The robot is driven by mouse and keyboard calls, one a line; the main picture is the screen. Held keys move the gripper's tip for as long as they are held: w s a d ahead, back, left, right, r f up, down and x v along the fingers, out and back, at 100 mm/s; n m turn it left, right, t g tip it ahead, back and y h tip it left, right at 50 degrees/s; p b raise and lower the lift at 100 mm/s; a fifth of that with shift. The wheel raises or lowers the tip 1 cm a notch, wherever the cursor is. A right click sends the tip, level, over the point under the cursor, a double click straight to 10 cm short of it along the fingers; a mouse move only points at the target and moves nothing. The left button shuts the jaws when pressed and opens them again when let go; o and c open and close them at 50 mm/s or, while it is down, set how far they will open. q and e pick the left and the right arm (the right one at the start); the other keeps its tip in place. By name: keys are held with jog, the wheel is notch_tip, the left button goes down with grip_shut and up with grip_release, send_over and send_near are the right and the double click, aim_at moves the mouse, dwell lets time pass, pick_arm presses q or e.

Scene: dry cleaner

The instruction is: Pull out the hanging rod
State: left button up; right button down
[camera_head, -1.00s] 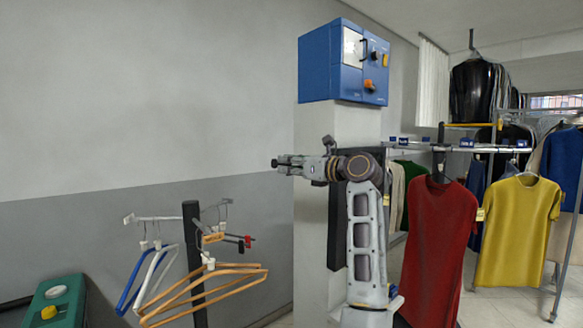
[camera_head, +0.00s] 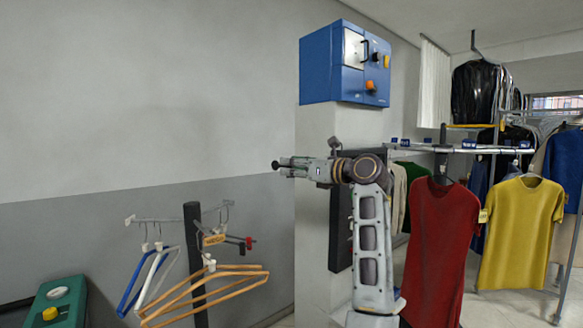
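A dark upright stand (camera_head: 194,262) at the lower left carries thin metal rods. One rod (camera_head: 160,219) reaches left and holds hangers. A short dark rod with a red end (camera_head: 249,243) sticks out to the right; I cannot tell which is the hanging rod. Blue and white hangers (camera_head: 150,280) and orange-brown hangers (camera_head: 212,290) hang there. My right gripper is out of view.
A blue control box (camera_head: 330,65) sits on a pale pillar behind my arm. A red shirt (camera_head: 440,245) and a yellow shirt (camera_head: 519,230) hang at right. A green box (camera_head: 57,300) stands at the lower left. The wall behind the stand is bare.

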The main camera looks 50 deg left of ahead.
pick_arm(q)
jog(key=w+d, duration=0.1)
jog(key=d, duration=1)
jog(key=shift+w, duration=0.2)
dwell(0.4)
